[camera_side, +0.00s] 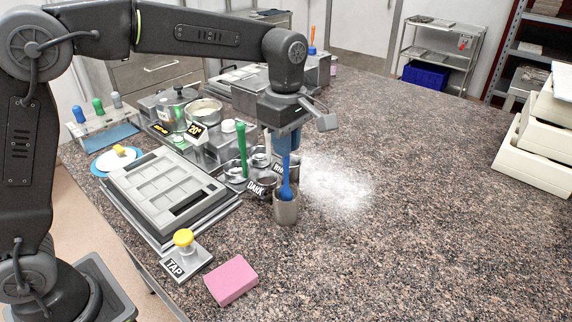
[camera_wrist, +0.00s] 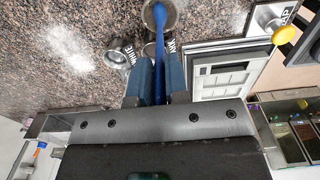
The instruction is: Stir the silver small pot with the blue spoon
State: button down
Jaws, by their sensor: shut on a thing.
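The blue spoon (camera_side: 286,178) is held upright in my gripper (camera_side: 286,142), which is shut on its handle. The spoon's lower end is inside the mouth of the silver small pot (camera_side: 286,211), which stands on the speckled counter. In the wrist view the spoon (camera_wrist: 159,45) runs from between the blue fingers of my gripper (camera_wrist: 158,75) to the pot (camera_wrist: 167,10), which is cut by the top edge.
Metal pots labelled DARK (camera_side: 262,188) and WHITE stand just left and behind, one with a green-handled tool (camera_side: 241,148). A grey mould (camera_side: 168,191), a TAP block with yellow knob (camera_side: 184,238) and a pink sponge (camera_side: 231,280) lie left.

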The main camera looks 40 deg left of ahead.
send_over(286, 189)
jog(key=shift+w+a+f, duration=0.15)
jog(key=shift+f, duration=0.9)
jog(key=shift+w+a+f, duration=0.1)
jog(key=shift+f, duration=1.05)
jog(key=c, duration=1.1)
grip_release()
jog(key=shift+f, duration=0.1)
jog(key=r, duration=1.2)
jog(key=shift+s+d+r, duration=0.15)
jog(key=shift+d+r, duration=0.15)
jog(key=shift+r, duration=0.05)
jog(key=shift+s+r, duration=0.1)
jog(key=shift+r, duration=0.5)
